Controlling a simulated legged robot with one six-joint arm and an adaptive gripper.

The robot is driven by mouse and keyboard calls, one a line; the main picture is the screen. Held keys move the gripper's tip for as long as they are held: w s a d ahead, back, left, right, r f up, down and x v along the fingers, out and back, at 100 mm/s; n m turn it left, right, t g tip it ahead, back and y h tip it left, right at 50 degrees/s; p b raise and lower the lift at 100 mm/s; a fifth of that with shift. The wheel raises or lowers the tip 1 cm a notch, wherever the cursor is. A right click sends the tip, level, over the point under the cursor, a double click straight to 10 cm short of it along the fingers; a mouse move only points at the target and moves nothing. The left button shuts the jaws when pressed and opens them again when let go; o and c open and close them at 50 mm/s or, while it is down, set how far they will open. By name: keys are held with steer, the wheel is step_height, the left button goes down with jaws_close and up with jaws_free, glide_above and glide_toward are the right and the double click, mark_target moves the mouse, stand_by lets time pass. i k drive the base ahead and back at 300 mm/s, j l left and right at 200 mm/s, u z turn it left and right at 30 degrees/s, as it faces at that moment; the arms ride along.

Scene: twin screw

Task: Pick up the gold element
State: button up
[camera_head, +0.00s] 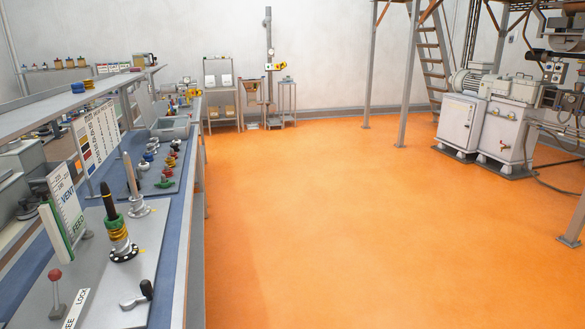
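A gold element (119,234) sits on an upright dark-tipped shaft (108,203) on the bench at the left. A green element (113,222) sits directly above it on the same shaft. Below the gold element is a silvery part above a black base ring with white marks (124,256). A second upright shaft (130,175) with a silvery base stands just behind and carries no coloured element that I can make out. My gripper does not show in this view.
A lever with a black knob (138,294) and a red-knobbed lever (55,284) stand near the shafts. A VENT/FEED sign (67,212) stands to their left. Several coloured elements lie on a grey plate (150,174) farther along. The orange floor (330,220) right of the bench is clear.

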mark_target(171, 163)
steer(key=i+l+u, duration=0.1)
steer(key=i, duration=0.4)
steer(key=i+l+u, duration=0.1)
steer(key=i+l, duration=0.2)
steer(key=i, duration=0.2)
steer(key=i+l+u, duration=0.1)
steer(key=i+l, duration=0.15)
steer(key=i, duration=0.25)
steer(key=i+l+u, duration=0.15)
steer(key=i+u, duration=0.3)
steer(key=i, duration=0.95)
steer(key=i+l+u, duration=0.2)
steer(key=i, duration=1.25)
steer(key=i+u, duration=0.45)
steer(key=i+l+u, duration=0.1)
steer(key=i+u, duration=0.4)
steer(key=i+j+u, duration=0.1)
steer(key=u, duration=0.35)
steer(key=i+u, duration=0.25)
steer(key=u, duration=0.2)
steer(key=i+l+u, duration=0.1)
steer(key=u, duration=0.35)
steer(key=i+l+u, duration=0.1)
steer(key=i+u, duration=0.15)
steer(key=u, duration=0.2)
